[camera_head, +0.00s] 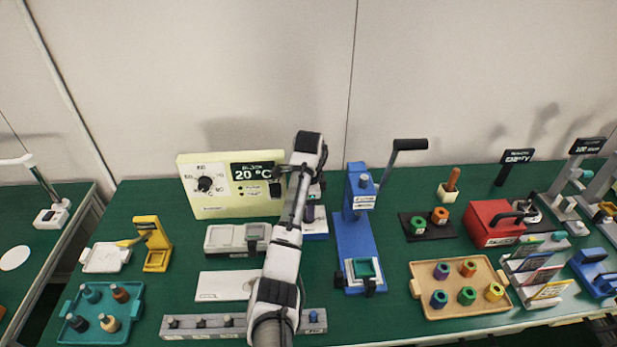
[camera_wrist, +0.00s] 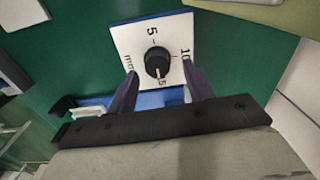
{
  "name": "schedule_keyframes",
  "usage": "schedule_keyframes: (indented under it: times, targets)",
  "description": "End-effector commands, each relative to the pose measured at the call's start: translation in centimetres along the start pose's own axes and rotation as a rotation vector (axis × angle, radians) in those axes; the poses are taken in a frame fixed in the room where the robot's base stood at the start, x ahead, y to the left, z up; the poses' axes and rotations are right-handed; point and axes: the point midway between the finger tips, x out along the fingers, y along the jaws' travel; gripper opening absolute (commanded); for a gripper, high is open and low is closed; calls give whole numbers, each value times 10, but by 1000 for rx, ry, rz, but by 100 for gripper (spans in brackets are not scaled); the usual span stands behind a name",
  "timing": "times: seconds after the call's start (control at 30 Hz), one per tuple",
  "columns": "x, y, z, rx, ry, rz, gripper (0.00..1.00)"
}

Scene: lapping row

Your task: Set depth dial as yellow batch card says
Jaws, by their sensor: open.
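The depth dial (camera_wrist: 157,60) is a black round knob on a white plate (camera_wrist: 128,36) marked 5, 10, 15 and mm. Its white pointer mark appears to be on the side towards 15. My gripper (camera_wrist: 158,70) is open, with one dark finger on each side of the plate's near part; the fingers look apart from the knob. In the head view my arm hides most of the dial's spot, beside a small blue-based block (camera_head: 316,236). The yellow batch card (camera_head: 551,290) stands at the front of a card rack on the right; its writing is too small to read.
A cream panel with a 20 °C display (camera_head: 218,202) stands behind and left. A blue lever press (camera_head: 352,235) stands close to the right of my arm. A wooden tray (camera_head: 420,282) and a red box (camera_head: 492,222) are further right.

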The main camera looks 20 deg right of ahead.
Motion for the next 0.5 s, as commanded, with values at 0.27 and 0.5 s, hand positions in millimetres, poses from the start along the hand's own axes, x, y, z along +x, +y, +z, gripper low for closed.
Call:
schedule_keyframes:
  times: [0.27,0.5]
  targets:
    - [-24,0,3,0,-5,1,51]
    - [-58,0,4,-1,-10,3,51]
